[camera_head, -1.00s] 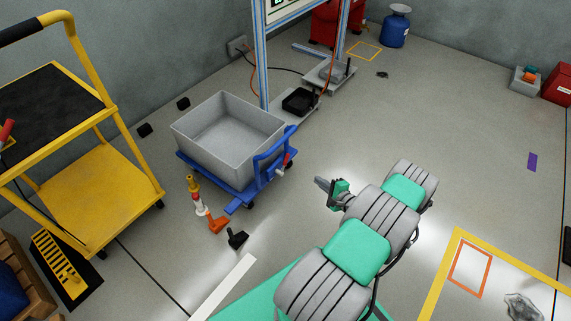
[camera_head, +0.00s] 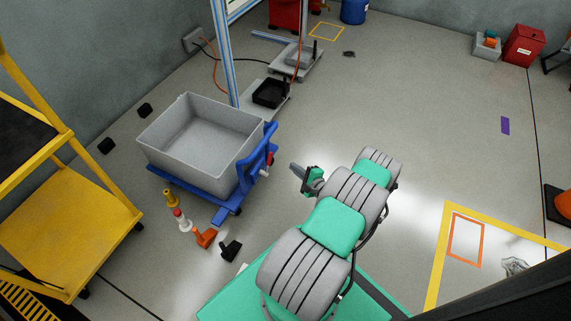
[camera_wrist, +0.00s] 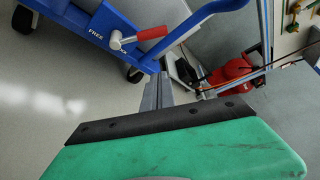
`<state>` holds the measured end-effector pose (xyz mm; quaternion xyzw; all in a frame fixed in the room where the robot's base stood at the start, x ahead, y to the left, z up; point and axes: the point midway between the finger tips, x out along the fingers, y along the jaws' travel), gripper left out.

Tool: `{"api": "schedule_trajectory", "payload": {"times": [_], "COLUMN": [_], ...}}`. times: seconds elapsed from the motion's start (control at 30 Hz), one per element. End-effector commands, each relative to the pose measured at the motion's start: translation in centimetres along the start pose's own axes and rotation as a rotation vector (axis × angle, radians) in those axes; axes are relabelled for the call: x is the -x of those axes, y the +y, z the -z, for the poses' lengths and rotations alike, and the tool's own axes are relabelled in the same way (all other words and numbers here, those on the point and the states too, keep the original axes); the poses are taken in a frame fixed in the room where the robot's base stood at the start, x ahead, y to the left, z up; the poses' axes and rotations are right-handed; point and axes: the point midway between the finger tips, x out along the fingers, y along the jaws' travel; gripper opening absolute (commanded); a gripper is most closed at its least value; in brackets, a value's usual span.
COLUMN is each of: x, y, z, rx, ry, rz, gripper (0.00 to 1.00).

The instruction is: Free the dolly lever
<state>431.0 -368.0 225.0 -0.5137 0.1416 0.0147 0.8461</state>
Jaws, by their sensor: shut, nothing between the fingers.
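The blue dolly (camera_head: 195,191) carries a grey bin (camera_head: 190,150). Its lever has a red grip (camera_head: 270,159) and a grey pivot, on the dolly's right end below the blue handle (camera_head: 258,150). In the wrist view the red grip (camera_wrist: 153,33) points right from the pivot, away from the label FREE (camera_wrist: 95,29) on its left. The label beneath the lever is partly hidden. My gripper (camera_head: 293,168) is to the right of the lever, apart from it. In the wrist view its fingers (camera_wrist: 156,84) are shut and empty, pointing towards the dolly.
Small yellow, white, orange and black items (camera_head: 203,237) stand on the floor in front of the dolly. A yellow cart (camera_head: 65,230) is at left. A blue-posted frame (camera_head: 223,60) with a black tray (camera_head: 269,93) is behind.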

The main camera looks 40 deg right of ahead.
Motion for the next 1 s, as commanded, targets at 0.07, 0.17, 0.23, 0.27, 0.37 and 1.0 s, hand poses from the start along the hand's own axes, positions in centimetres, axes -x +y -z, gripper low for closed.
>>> {"api": "schedule_trajectory", "payload": {"times": [0.07, 0.17, 0.23, 0.27, 0.37, 1.0], "x": [-1.4, -3.5, -5.1, -5.8, -8.0, -7.5], "y": [0.4, 0.5, 0.5, 0.4, 0.4, 0.0], "z": [0.1, 0.1, 0.1, 0.2, 0.2, -3.6], "rx": [0.003, 0.004, 0.005, 0.004, 0.004, 0.0], "ry": [-0.003, -0.003, -0.002, -0.002, -0.001, 0.004], "rz": [-0.001, -0.001, -0.001, 0.001, 0.001, 0.003], "gripper": [0.0, 0.0, 0.0, 0.0, 0.0, 0.0]}}
